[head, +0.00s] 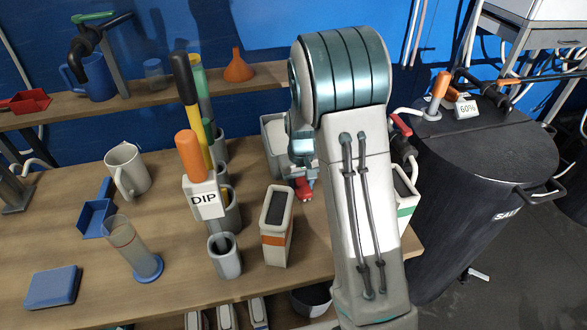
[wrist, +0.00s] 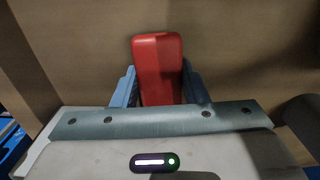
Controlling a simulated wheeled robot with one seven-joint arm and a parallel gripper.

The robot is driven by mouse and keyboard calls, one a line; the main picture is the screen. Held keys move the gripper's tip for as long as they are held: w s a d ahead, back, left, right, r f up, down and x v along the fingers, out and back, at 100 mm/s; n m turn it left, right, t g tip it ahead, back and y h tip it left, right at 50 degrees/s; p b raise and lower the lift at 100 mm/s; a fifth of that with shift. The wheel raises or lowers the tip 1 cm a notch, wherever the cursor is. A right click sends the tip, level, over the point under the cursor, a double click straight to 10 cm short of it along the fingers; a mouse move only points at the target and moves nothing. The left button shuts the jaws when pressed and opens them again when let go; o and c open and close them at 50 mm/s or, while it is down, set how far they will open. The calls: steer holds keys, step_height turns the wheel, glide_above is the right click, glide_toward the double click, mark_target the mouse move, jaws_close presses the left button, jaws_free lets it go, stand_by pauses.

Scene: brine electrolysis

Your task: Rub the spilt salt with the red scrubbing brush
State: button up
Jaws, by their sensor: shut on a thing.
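The red scrubbing brush (wrist: 158,60) shows in the wrist view as a red block with rounded edges. It sits between the two blue-grey fingers of my gripper (wrist: 160,90), which is shut on it. In the head view my gripper (head: 302,172) is low over the wooden bench, partly hidden by my arm, with the red brush (head: 304,188) at its tip. The brush is at or close to the bench top; I cannot tell whether it touches. I cannot make out the spilt salt in either view; my arm covers part of the bench.
A grey bin (head: 274,148) stands behind my gripper. A box with an orange band (head: 275,240) stands close to its left. Cups, tools and a measuring cylinder (head: 125,240) fill the left bench (head: 180,285). A black drum (head: 480,180) stands at right.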

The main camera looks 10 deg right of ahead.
steer(key=shift+a, duration=0.85)
step_height(320, 180, up, 2)
steer(key=shift+a+r+p, duration=0.1)
steer(key=shift+r+p, duration=0.1)
steer(key=shift+p, duration=0.5)
steer(key=shift+s+r, duration=0.1)
steer(key=shift+r, duration=0.25)
steer(key=shift+r+p, duration=1.9)
steer(key=shift+r, duration=0.55)
steer(key=shift+r, duration=0.1)
